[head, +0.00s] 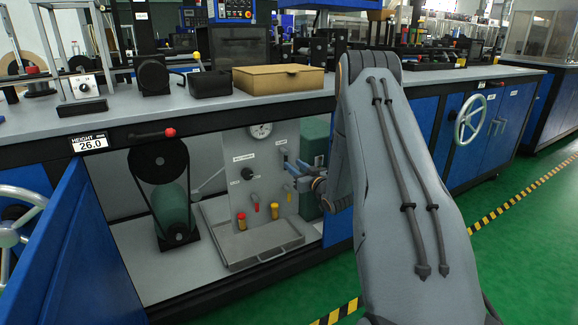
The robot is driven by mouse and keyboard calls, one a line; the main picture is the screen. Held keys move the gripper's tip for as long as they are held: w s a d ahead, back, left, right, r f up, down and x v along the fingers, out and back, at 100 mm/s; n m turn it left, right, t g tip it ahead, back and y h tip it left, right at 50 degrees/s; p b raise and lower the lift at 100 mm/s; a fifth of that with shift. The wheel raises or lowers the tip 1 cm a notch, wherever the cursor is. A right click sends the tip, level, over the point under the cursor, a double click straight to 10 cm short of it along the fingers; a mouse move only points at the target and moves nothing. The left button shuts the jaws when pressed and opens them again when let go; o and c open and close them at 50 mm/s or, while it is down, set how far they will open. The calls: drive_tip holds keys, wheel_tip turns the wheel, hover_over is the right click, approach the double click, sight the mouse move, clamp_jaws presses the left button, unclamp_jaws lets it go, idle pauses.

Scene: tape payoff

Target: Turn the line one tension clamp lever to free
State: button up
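A grey panel (262,180) stands inside the open cabinet under the bench. It carries a round gauge (261,130), a black knob (247,174), small white labels too small to read, and small handles with yellow (241,221) and red (274,210) parts low down. I cannot tell which part is the line one tension clamp lever. My gripper (293,172) is at the panel's right edge, beside a small blue-grey part (285,158). Whether it touches that part is unclear. Its fingertips are small and seen from behind, so their opening does not show. My arm hides the cabinet's right side.
A grey tray (262,250) lies below the panel. A black pulley with belt and green motor (173,205) stands left, a green tank (315,140) right. A blue door (70,265) is open at left. A cardboard box (278,79) sits on the bench above.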

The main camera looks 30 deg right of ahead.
sight(287, 160)
drive_tip(key=shift+w+b, duration=0.6)
drive_tip(key=shift+w, duration=1.75)
clamp_jaws()
